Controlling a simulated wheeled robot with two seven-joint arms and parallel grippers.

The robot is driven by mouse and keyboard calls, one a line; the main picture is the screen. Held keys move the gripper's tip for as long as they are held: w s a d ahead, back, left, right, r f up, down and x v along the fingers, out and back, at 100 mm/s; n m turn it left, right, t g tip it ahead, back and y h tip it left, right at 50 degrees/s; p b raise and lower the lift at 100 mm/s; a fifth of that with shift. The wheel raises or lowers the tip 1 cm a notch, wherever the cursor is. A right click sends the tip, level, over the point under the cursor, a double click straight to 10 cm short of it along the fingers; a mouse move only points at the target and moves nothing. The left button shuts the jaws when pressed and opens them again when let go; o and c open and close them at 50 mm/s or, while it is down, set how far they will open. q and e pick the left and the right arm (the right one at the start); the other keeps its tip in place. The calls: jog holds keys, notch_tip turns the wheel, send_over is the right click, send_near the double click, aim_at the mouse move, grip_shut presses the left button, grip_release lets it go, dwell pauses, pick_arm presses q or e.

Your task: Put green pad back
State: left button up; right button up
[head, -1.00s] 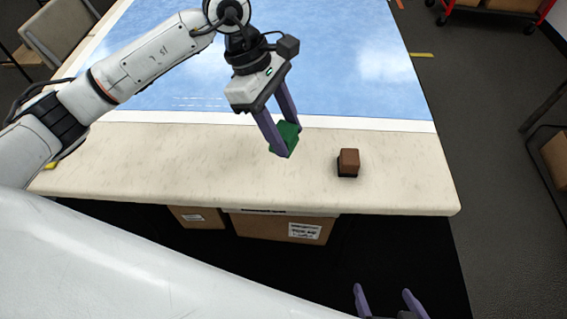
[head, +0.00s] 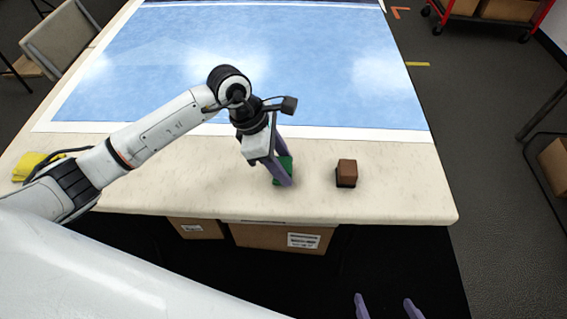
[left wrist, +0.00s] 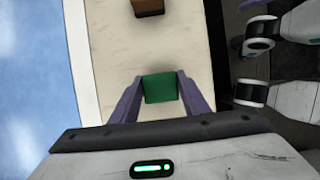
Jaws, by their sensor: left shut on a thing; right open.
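The green pad (head: 285,165) is between the purple fingers of my left gripper (head: 287,170), over the cream front strip of the table. The left wrist view shows the green pad (left wrist: 160,88) with a finger against each side, so my left gripper (left wrist: 160,92) is shut on it. It is at or close to the tabletop; I cannot tell if it touches. The fingers hide part of it in the head view. My right gripper (head: 388,308) is open and empty at the bottom edge, in front of the table.
A brown block on a dark base (head: 347,172) stands right of the green pad, with bare table between them. It also shows in the left wrist view (left wrist: 148,6). A blue sheet (head: 330,80) covers the back of the table. A yellow item (head: 32,166) lies at the far left.

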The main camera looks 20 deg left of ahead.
pick_arm(q)
jog(key=shift+f, duration=0.3)
jog(key=o, duration=1)
jog(key=shift+r, duration=0.2)
jog(key=v, duration=1.2)
jog(key=shift+f, duration=0.1)
